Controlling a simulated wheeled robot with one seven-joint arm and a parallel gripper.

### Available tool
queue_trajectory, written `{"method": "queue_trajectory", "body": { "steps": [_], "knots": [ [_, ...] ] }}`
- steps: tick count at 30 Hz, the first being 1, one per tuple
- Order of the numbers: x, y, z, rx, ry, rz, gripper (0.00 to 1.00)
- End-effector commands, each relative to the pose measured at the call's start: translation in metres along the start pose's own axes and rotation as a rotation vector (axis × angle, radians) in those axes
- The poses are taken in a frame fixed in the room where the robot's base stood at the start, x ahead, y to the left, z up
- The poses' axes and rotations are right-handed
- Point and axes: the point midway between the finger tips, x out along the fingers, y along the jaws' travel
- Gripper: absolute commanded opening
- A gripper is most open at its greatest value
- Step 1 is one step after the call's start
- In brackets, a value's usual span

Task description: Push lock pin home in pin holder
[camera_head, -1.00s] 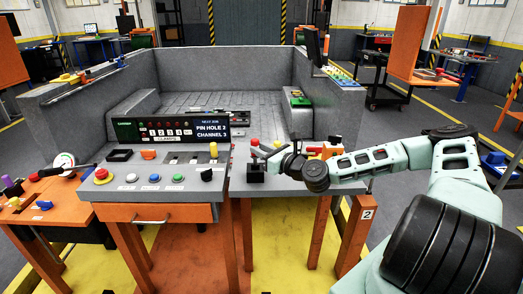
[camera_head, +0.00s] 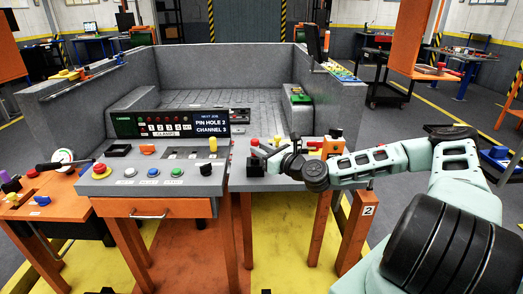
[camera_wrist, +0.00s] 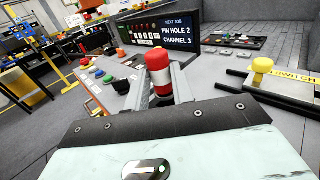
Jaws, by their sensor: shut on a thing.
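My gripper (camera_wrist: 160,88) is shut on the lock pin (camera_wrist: 158,66), which has red ends and a white band and stands upright between the fingers in the wrist view. In the head view, my gripper (camera_head: 263,153) reaches in from the right, with the pin's red top (camera_head: 255,142) above the small black pin holder (camera_head: 255,167) on the grey tabletop. The pin's lower end is hidden in both views. I cannot tell how deep it sits in the holder.
A sign (camera_head: 210,123) reads "PIN HOLE 2, CHANNEL 3" above the button console (camera_head: 150,185). Orange and yellow parts (camera_head: 328,146) stand just right of my gripper. A grey walled bed (camera_head: 215,85) lies behind.

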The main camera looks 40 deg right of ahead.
Motion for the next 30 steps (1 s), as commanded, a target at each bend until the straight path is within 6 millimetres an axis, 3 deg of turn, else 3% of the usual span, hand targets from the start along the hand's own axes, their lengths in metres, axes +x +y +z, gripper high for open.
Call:
{"method": "queue_trajectory", "body": {
  "steps": [23,24,26,30],
  "knots": [
    [0.000,0.000,-0.019,0.001,-0.001,-0.001,0.00],
    [0.000,0.000,-0.018,0.001,-0.001,-0.001,0.32],
    [0.000,0.000,-0.018,0.000,-0.001,-0.001,0.49],
    [0.000,0.000,-0.018,0.000,0.000,0.000,0.49]
  ]
}}
